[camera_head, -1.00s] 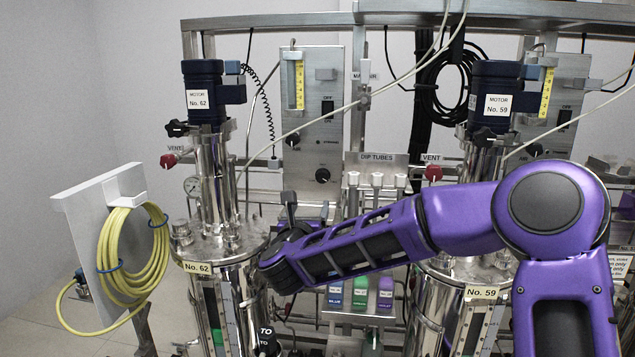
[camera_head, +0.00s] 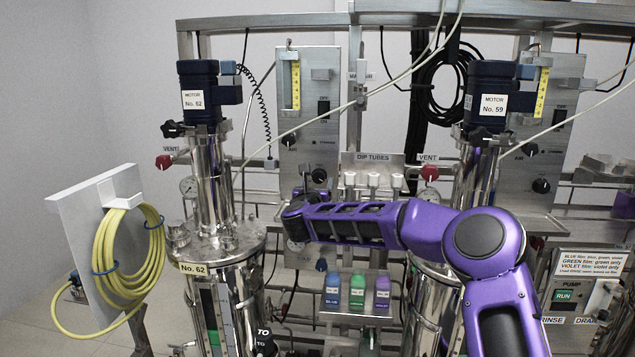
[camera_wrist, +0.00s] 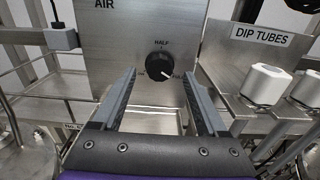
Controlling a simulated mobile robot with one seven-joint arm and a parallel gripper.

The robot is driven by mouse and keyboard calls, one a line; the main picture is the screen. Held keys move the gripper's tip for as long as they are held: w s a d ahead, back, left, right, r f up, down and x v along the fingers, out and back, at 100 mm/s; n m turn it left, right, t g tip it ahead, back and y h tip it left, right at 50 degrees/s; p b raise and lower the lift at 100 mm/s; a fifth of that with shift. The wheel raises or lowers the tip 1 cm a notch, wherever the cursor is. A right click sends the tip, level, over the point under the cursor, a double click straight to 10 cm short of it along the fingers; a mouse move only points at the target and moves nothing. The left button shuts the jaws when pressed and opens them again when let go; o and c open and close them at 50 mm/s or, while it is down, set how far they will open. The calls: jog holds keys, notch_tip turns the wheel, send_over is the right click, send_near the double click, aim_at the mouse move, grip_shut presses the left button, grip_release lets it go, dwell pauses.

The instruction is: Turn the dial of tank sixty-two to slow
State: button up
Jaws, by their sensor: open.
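Tank sixty-two (camera_head: 218,245) is the steel vessel at left, with a "No. 62" tag and motor (camera_head: 199,95). Behind it to the right is a steel panel (camera_head: 310,75) with a black dial (camera_head: 319,175). In the wrist view, the dial (camera_wrist: 159,66) is marked "HALF" above, and its white pointer line points to the lower right. The side markings are too small to read. My gripper (camera_wrist: 158,77) is open and empty. Its fingers point at the panel, one on each side of the dial in the picture; I cannot tell the remaining gap.
The "DIP TUBES" bracket (camera_wrist: 263,38) with white caps (camera_wrist: 266,84) stands close on the right. Blue, green and violet bottles (camera_head: 357,291) sit below my arm. Tank fifty-nine's motor (camera_head: 492,95) is at right. A yellow hose (camera_head: 128,255) hangs at far left.

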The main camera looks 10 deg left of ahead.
jog(key=shift+w, duration=1)
grip_shut()
